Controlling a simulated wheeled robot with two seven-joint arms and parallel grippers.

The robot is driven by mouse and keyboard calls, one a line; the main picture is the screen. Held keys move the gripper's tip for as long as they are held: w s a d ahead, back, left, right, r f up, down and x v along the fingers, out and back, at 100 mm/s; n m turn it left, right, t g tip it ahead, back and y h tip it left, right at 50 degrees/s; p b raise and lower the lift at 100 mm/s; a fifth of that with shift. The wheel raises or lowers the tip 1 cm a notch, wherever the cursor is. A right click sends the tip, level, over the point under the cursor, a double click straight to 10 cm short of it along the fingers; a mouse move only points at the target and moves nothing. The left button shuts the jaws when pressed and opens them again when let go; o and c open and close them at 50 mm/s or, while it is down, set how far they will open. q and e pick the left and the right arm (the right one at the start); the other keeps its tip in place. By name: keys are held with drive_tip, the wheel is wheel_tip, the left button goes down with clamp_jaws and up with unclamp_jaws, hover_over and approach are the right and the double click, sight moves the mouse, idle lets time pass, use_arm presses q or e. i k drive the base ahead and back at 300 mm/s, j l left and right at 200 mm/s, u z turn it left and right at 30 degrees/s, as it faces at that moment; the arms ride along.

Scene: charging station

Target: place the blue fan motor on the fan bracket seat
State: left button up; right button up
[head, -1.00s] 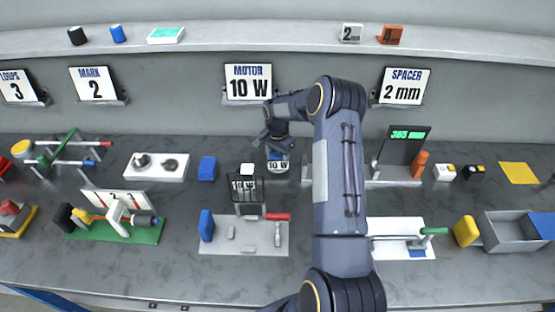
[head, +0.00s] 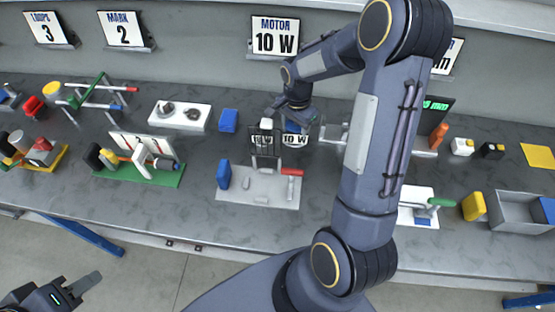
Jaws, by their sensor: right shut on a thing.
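The blue fan motor (head: 294,139), with a white 10 W label, hangs under my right gripper (head: 296,116), which is shut on it. It is just right of a black grid frame (head: 265,144) at the back of a grey plate (head: 259,199), apparently the fan bracket. The seat itself is too small to make out. Whether the motor touches the bench cannot be told. Another 10 W label (head: 262,140) shows through the frame. My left gripper (head: 84,286) is at the lower left, in front of the bench; its opening is unclear.
The grey plate carries a blue block (head: 223,175) and a red-handled lever (head: 291,172). Left are a white plate with round parts (head: 180,114), another blue block (head: 229,120) and a green fixture (head: 140,168). My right arm hides bench to the right.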

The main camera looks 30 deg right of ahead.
sight(265, 186)
drive_tip(key=k+l, duration=0.15)
drive_tip(key=k, duration=0.75)
